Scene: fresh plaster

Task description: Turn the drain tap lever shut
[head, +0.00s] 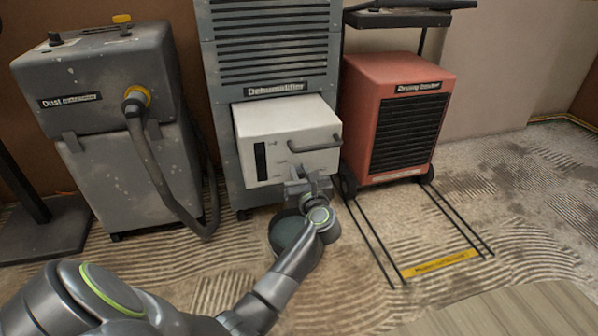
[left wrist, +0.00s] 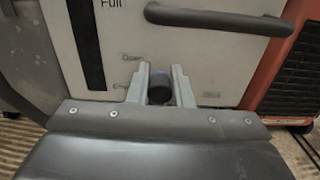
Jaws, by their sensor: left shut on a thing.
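The dehumidifier (head: 275,60) is a grey louvred cabinet with a white water tank (head: 262,125) sticking out of its front. My left gripper (head: 299,184) is at the lower front of the tank, below the tank handle. In the left wrist view my left gripper (left wrist: 160,88) is shut on a dark, rounded end, the drain tap lever (left wrist: 160,93). Small lettering, perhaps "Open" above and "Closed" below, stands left of the fingers. The rest of the lever and the tap body are hidden by the gripper. My right gripper is not in view.
The dark tank handle (left wrist: 215,20) juts out just above the fingers. A dark round bucket (head: 290,236) stands on the floor below. The dust extractor (head: 130,130) with its hose is at left, a red drying heater (head: 398,118) at right.

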